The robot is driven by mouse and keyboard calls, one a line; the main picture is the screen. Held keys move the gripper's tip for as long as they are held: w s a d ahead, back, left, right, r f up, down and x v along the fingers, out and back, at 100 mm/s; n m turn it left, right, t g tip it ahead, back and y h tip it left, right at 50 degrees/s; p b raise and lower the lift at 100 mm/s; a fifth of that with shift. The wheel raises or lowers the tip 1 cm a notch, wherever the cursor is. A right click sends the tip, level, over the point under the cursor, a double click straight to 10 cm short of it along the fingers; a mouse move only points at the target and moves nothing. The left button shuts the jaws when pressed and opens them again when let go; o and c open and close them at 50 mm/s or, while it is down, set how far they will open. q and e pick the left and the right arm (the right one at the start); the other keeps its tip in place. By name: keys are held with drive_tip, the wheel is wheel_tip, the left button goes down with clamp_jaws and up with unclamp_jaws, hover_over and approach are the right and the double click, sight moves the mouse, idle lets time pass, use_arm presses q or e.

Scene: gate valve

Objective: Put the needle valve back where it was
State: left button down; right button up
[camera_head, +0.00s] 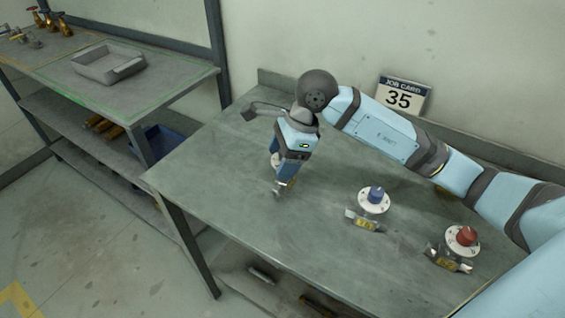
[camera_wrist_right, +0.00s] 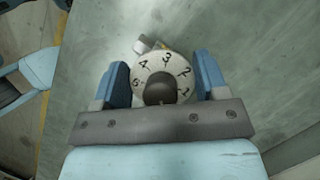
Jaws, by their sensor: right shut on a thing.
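My right gripper (camera_head: 283,172) points down over the left part of the grey workbench (camera_head: 330,222). It is shut on a valve with a white numbered dial (camera_wrist_right: 172,66) and a dark round knob, seen between the two blue fingers in the right wrist view. In the head view this valve (camera_head: 278,189) is mostly hidden by the gripper; a metal end and a bit of yellow tag show below. I cannot tell whether it touches the bench. My left gripper is not in view.
A valve with a blue knob (camera_head: 376,194) and one with a red knob (camera_head: 466,236) stand on the bench to the right, with yellow tags. A job card reading 35 (camera_head: 402,96) stands at the back. A grey tray (camera_head: 108,63) lies on the left shelf unit, with brass valves (camera_head: 62,24) behind.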

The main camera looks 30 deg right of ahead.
drive_tip(key=shift+f, duration=0.85)
drive_tip(key=shift+f, duration=0.1)
drive_tip(key=o, duration=1.7)
drive_tip(key=shift+f, duration=0.1)
drive_tip(key=v, duration=1.2)
drive_tip(key=shift+r, duration=0.2)
